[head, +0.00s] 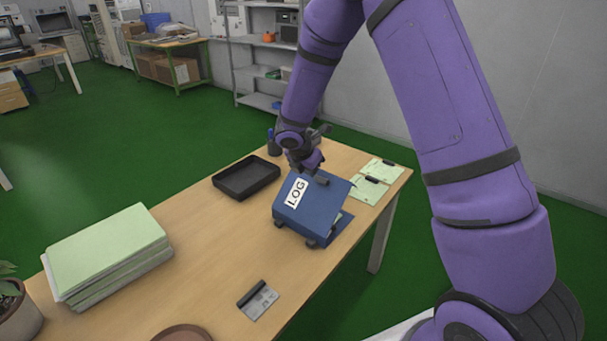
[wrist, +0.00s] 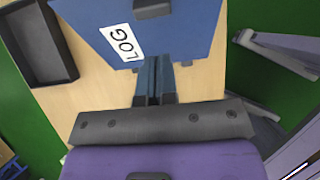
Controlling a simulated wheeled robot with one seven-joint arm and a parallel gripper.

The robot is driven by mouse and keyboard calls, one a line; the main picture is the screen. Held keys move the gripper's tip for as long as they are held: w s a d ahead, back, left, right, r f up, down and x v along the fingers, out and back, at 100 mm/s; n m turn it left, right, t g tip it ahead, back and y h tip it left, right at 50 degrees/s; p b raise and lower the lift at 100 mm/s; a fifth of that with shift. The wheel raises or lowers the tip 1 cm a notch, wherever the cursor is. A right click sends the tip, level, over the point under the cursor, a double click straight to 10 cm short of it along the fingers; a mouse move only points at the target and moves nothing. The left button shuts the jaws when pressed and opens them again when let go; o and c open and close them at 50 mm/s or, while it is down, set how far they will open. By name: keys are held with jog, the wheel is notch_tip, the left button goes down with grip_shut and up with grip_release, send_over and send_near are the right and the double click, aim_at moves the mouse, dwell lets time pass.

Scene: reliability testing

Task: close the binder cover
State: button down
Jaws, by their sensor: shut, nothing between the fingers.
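The blue binder (head: 312,214) lies on the table with a white LOG label on its cover. Its cover slopes, raised above the lower board, and a little of the pale pages shows in the gap on the right. In the wrist view the cover (wrist: 185,32) fills the top middle, with a dark tab at the picture's top edge. My gripper (head: 302,168) is at the far edge of the cover; its fingers (wrist: 154,66) are shut with nothing between them. Their tips are at the cover's edge in the wrist view; I cannot tell whether they touch it.
A black tray (head: 233,190) stands left of the binder and also shows in the wrist view (wrist: 63,68). Green-sheeted clipboards (head: 368,190) lie to the right. A paper stack (head: 105,265) and a grey card-like item (head: 265,303) are on the wooden table (head: 205,275). The table's middle is clear.

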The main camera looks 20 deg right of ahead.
jog(key=w+d+f+g+y, duration=0.2)
jog(key=d+f+y, duration=0.2)
jog(key=f, duration=0.1)
jog(key=w+d+f+g+y, duration=0.2)
jog(key=w+d+f+y, duration=0.1)
jog(key=d+f, duration=0.2)
jog(key=w+d+f+g+y, duration=0.2)
jog(key=w+d+f+y, duration=0.1)
jog(key=d+f+y, duration=0.1)
jog(key=shift+w+d+f+g+y, duration=0.15)
jog(key=shift+d+f+g+y, duration=0.15)
jog(key=shift+d+f, duration=0.55)
jog(key=shift+w+f, duration=0.1)
jog(key=shift+f, duration=1.15)
jog(key=shift+r, duration=0.1)
